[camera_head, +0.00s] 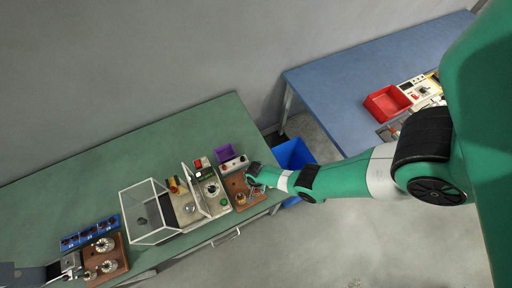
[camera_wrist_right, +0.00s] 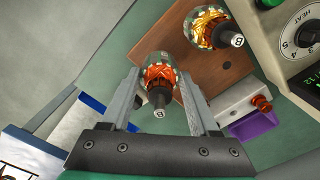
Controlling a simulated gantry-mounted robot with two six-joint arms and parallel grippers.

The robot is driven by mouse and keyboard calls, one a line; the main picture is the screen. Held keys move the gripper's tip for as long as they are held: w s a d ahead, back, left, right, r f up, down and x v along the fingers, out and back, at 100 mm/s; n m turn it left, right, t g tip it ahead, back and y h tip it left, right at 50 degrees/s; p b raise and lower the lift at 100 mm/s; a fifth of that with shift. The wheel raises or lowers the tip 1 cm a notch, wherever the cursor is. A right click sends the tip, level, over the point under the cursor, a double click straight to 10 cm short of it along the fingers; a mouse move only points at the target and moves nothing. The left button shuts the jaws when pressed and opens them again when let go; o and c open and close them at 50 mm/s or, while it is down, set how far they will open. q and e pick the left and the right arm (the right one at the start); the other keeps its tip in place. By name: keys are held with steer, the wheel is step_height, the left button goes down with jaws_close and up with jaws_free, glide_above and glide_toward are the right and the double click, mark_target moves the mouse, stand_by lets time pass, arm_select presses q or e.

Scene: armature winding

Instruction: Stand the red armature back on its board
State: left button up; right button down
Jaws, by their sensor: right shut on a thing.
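The red armature (camera_wrist_right: 160,75), with orange-red windings and a dark shaft end, sits between the fingers of my right gripper (camera_wrist_right: 158,84) in the right wrist view. The fingers are closed on its sides. In the head view my right gripper (camera_head: 253,181) is over the right side of the brown board (camera_head: 231,184), and the held armature is hard to make out there. The board also shows in the right wrist view (camera_wrist_right: 228,72); the armature overlaps its edge, and I cannot tell whether they touch. My left gripper (camera_head: 70,263) is at the lower left; its jaw opening is unclear.
Another armature (camera_wrist_right: 208,28) with golden windings stands on the board. A purple bin (camera_head: 225,153), a dial unit (camera_head: 211,188) and a clear-walled guard (camera_head: 150,211) are near it. A blue bin (camera_head: 293,155) stands beside the green table. Another brown board (camera_head: 119,258) lies by my left gripper.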

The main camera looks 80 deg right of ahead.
steer(key=shift+f+b, duration=0.7)
steer(key=shift+f, duration=0.1)
steer(key=shift+c, duration=0.3)
jaws_free()
steer(key=shift+r, duration=0.1)
steer(key=shift+r+p, duration=2.15)
steer(key=shift+p, duration=0.1)
